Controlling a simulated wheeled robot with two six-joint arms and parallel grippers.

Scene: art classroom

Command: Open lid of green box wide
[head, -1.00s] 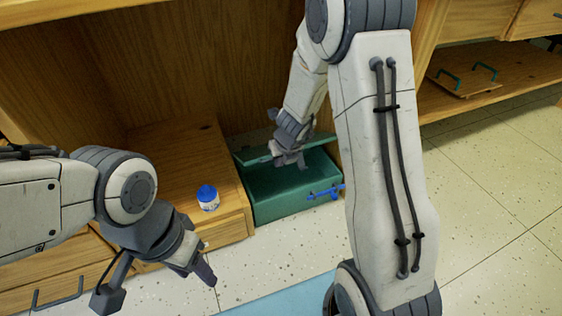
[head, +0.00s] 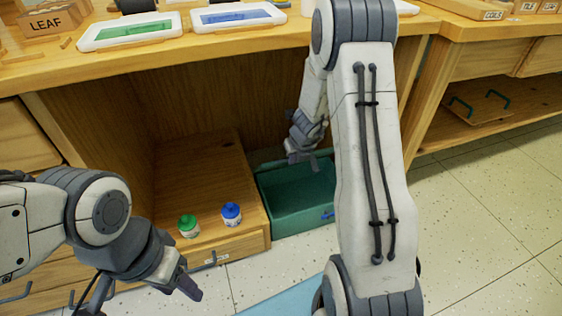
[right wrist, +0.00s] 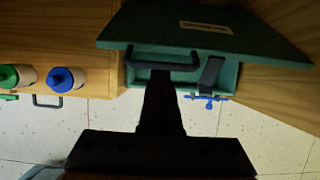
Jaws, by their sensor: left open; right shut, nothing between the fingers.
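The green box (head: 297,207) stands on the floor between the wooden drawer unit and my right arm. Its front and part of its inside show in the head view. In the right wrist view its lid (right wrist: 200,28) is raised at a slant, with a small label and a dark handle (right wrist: 188,62) at its lower edge. My right gripper (head: 297,160) is shut and empty at the box's back, by the lid; it also shows dark in the right wrist view (right wrist: 160,78). It hides much of the lid in the head view. My left gripper (head: 190,287) is open and empty, low at the left.
A blue-capped jar (head: 231,214) and a green-capped jar (head: 188,226) stand on the low wooden unit (head: 200,180) left of the box. A blue latch (right wrist: 207,99) is on the box's front. A wooden desktop (head: 220,50) overhangs the space. Tiled floor is clear at right.

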